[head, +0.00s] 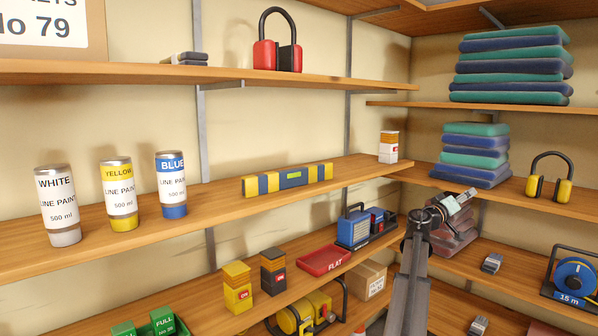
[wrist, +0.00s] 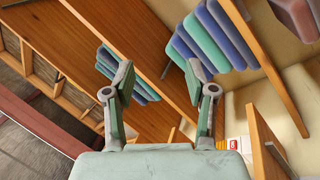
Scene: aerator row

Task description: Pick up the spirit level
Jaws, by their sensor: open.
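The spirit level (head: 288,180) is a blue bar with yellow sections and a small greenish window near its middle. It lies lengthwise on the middle shelf of the left wall in the head view. I do not see it in the wrist view. My gripper (head: 462,199) is well to the right of the level, in front of the right-hand shelves, and points away from it. In the wrist view my gripper (wrist: 157,78) has its two fingers spread apart with nothing between them.
Paint cans (head: 119,195) stand left of the level on the same shelf (head: 225,205); a small white and orange box (head: 389,147) stands to its right. Red ear defenders (head: 277,50) sit on the shelf above. Folded mats (head: 470,155) are stacked near my gripper. The shelf around the level is clear.

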